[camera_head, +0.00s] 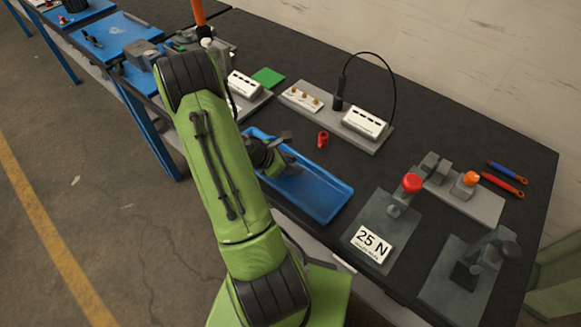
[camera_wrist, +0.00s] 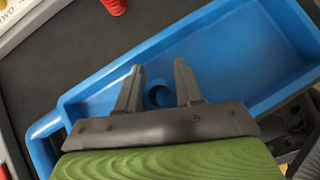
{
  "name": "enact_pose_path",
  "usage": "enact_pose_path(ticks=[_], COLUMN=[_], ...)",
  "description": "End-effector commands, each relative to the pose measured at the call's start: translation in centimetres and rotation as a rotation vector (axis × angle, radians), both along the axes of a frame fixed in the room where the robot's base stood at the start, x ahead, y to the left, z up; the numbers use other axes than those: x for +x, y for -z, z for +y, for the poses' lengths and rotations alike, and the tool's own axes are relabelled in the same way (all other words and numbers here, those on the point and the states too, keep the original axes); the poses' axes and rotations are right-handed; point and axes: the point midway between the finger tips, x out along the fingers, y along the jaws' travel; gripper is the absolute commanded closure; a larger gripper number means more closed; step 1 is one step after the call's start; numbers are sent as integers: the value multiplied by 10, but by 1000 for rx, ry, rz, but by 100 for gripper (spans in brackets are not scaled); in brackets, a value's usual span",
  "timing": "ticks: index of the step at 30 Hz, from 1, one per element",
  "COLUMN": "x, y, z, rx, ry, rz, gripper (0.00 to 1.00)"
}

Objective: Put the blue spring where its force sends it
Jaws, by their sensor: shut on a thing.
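My gripper (camera_head: 280,155) is low over the blue tray (camera_head: 335,190), at its left end in the head view. In the wrist view my gripper (camera_wrist: 158,88) has its two fingers on either side of a small round blue thing, the blue spring (camera_wrist: 157,96), and is shut on it. The spring's blue is close to the tray's, and the head view hides it behind my arm and fingers. A fixture with a red knob (camera_head: 412,183) stands right of the tray and bears a white "25 N" card (camera_head: 371,244).
A red spring (camera_head: 323,139) stands on the dark table just behind the tray. Behind it is a grey board with a white box (camera_head: 364,122) and a cabled probe. A dark fixture (camera_head: 468,275), a grey block with an orange knob (camera_head: 471,178) and two tools are at right.

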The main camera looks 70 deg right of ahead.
Motion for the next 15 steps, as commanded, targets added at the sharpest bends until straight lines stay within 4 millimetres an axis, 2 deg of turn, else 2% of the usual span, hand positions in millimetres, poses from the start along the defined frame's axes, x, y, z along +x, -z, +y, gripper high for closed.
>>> enact_pose_path(ticks=[1, 11, 12, 13, 15], x=[0, 0, 0, 0, 0], y=[8, 11, 10, 10, 10], z=[0, 0, 0, 0, 0], rx=[3, 0, -1, -1, -1], ry=[0, 0, 1, 1, 1], rz=[1, 0, 0, 0, 0], gripper=[99, 99, 58, 53, 53])
